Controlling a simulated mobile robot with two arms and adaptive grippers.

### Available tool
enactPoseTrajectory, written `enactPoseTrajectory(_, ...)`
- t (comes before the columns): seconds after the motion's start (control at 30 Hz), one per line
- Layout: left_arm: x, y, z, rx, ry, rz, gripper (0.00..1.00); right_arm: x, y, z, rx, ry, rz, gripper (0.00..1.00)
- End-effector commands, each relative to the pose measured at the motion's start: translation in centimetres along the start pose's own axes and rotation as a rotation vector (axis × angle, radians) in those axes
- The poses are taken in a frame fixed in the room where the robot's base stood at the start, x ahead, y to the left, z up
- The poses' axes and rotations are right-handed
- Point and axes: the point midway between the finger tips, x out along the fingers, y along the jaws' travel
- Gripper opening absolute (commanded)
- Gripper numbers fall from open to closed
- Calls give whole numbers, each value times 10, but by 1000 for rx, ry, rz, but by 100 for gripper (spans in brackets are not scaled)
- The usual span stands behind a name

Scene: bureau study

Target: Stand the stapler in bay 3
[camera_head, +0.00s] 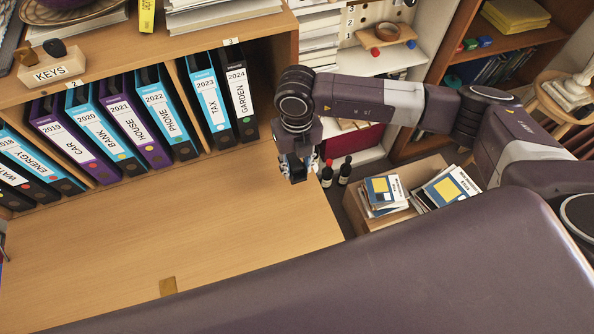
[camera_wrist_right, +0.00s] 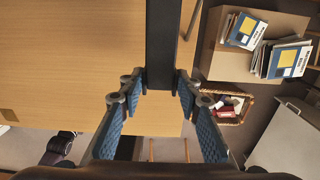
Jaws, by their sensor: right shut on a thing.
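My right gripper (camera_head: 291,168) points down over the right end of the wooden desk top. In the right wrist view its blue-padded fingers (camera_wrist_right: 160,92) are closed on a long dark bar, which I take to be the stapler (camera_wrist_right: 162,42). It runs from between the fingertips out past the top edge. In the head view it can hardly be told apart from the dark fingers. A small "1" tag (camera_head: 231,41) and a "2" tag (camera_head: 71,84) sit on the shelf edge above the binders. I see no bay clearly marked 3 there. My left gripper is not in view.
Several binders (camera_head: 131,126) stand in the shelf behind the desk top (camera_head: 190,235), which is mostly clear. A keys block (camera_head: 52,70) sits on the upper shelf. Two dark bottles (camera_head: 345,170) and a box (camera_head: 402,212) with booklets lie beyond the desk's right edge.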

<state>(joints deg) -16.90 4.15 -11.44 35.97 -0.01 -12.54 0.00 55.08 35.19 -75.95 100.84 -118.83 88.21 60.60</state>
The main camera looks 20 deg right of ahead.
Motion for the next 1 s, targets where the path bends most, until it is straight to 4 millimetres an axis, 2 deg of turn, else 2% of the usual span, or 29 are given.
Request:
enactPoseTrajectory(0.03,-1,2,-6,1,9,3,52,2,1,1,0,-2,2,2)
enactPoseTrajectory(0.13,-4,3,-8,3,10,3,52,12,0,0,0,1,0,2)
enactPoseTrajectory(0.3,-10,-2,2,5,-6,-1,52,37,0,0,1,1,0,2)
enactPoseTrajectory(0.4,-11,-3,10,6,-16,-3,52,45,0,0,-1,-1,0,2)
enactPoseTrajectory(0.77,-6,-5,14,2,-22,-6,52,51,0,1,0,-2,1,2)
enactPoseTrajectory(0.8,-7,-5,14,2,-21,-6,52,50,0,0,0,-1,0,34)
enactPoseTrajectory(0.93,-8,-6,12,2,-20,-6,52,50,0,0,0,-1,0,48)
enactPoseTrajectory(1.0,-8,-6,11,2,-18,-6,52,50,0,0,0,-1,0,49)
